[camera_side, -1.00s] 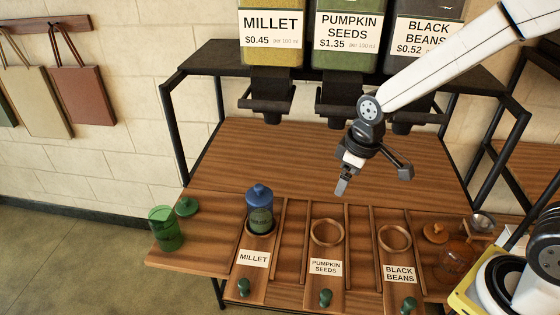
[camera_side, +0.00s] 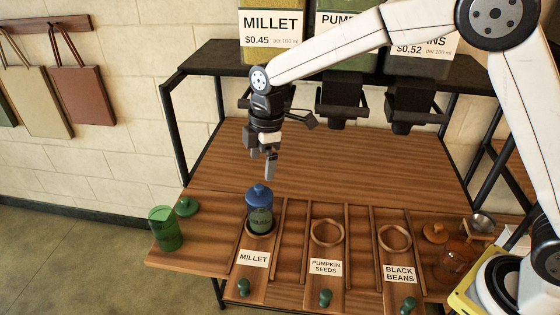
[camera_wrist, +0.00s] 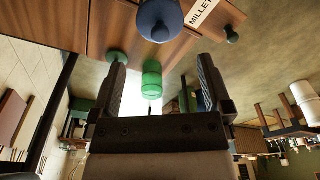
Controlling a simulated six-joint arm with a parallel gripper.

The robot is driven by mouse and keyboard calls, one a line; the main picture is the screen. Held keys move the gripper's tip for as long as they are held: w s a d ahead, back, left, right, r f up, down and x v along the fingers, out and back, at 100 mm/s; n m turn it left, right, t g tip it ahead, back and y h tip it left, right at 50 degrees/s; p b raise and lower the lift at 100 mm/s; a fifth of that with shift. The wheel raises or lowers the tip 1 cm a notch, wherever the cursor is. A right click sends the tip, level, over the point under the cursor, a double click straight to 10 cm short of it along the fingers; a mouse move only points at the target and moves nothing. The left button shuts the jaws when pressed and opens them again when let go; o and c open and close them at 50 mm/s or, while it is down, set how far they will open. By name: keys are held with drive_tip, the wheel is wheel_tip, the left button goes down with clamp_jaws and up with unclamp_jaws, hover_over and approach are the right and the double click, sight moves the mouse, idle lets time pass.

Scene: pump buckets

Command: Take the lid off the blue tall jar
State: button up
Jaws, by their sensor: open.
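The blue tall jar (camera_side: 260,218) stands upright in the ring of the millet slot, with its blue lid (camera_side: 259,193) on top. The jar seems to hold something greenish. In the wrist view the blue lid (camera_wrist: 159,18) shows at the top edge, beyond the fingertips. My gripper (camera_side: 270,165) is open and empty, pointing down, just above and slightly right of the lid, apart from it. In the wrist view my two fingers (camera_wrist: 160,82) are spread wide with nothing between them.
A green open jar (camera_side: 165,228) stands left, with a green lid (camera_side: 186,206) beside it. Wooden rings for pumpkin seeds (camera_side: 327,232) and black beans (camera_side: 395,238) are empty. An orange glass jar (camera_side: 455,258) is at right. Dispensers with spouts (camera_side: 340,98) hang behind. The board behind the slots is clear.

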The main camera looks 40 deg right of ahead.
sight(260, 186)
drive_tip(key=shift+a+f, duration=0.1)
drive_tip(key=shift+f, duration=1.2)
drive_tip(key=shift+f, duration=0.1)
drive_tip(key=shift+w+a+f, duration=0.1)
drive_tip(key=shift+a+f, duration=0.1)
drive_tip(key=shift+f, duration=1.05)
drive_tip(key=shift+a+f, duration=0.2)
drive_tip(key=shift+f, duration=1.05)
drive_tip(key=c, duration=0.9)
drive_tip(key=shift+r, duration=0.15)
